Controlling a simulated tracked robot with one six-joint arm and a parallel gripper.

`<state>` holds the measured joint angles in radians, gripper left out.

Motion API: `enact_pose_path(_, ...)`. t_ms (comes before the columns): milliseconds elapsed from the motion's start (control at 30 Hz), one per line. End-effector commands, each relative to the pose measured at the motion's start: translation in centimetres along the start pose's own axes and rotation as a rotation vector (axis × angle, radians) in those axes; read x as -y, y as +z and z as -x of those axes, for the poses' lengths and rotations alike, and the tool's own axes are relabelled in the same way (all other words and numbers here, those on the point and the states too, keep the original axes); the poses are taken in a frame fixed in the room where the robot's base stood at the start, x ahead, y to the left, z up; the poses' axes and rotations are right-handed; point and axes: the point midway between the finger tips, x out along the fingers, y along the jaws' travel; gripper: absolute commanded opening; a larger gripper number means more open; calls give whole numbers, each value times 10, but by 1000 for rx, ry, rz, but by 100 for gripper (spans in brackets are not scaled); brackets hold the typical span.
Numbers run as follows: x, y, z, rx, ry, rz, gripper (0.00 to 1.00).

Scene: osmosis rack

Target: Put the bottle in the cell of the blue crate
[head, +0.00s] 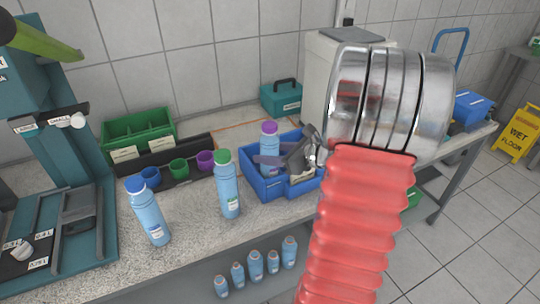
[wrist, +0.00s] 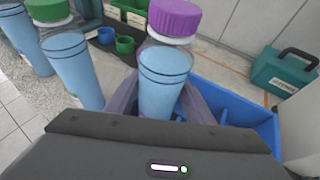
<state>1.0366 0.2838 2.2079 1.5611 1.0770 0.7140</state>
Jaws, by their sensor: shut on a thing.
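A light-blue bottle with a purple cap (head: 269,142) stands roughly upright within the outline of the blue crate (head: 268,189), at its left part. My gripper (head: 268,160) is shut around the bottle's body, reaching in from the right. In the wrist view the purple-capped bottle (wrist: 165,80) is between the two fingers, and the crate (wrist: 262,127) shows behind and to the right. The bottle's base is hidden, so I cannot tell whether it touches the crate floor.
A green-capped bottle (head: 227,185) stands just left of the crate, and a blue-capped bottle (head: 148,212) farther left. Green and purple cups sit on a black rack (head: 150,165). A green bin (head: 138,132) and a teal box (head: 282,98) stand behind. My red arm hides the right side.

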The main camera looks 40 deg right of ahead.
Motion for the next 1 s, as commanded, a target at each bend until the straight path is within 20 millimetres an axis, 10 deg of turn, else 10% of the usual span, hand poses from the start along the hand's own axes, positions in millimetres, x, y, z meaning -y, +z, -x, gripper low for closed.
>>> enact_pose_path(500, 0, -11, -4, 1, 0, 1, 8)
enact_pose_path(533, 0, -12, -5, 0, 0, 0, 49)
enact_pose_path(1000, 0, -11, -4, 0, 0, 0, 66)
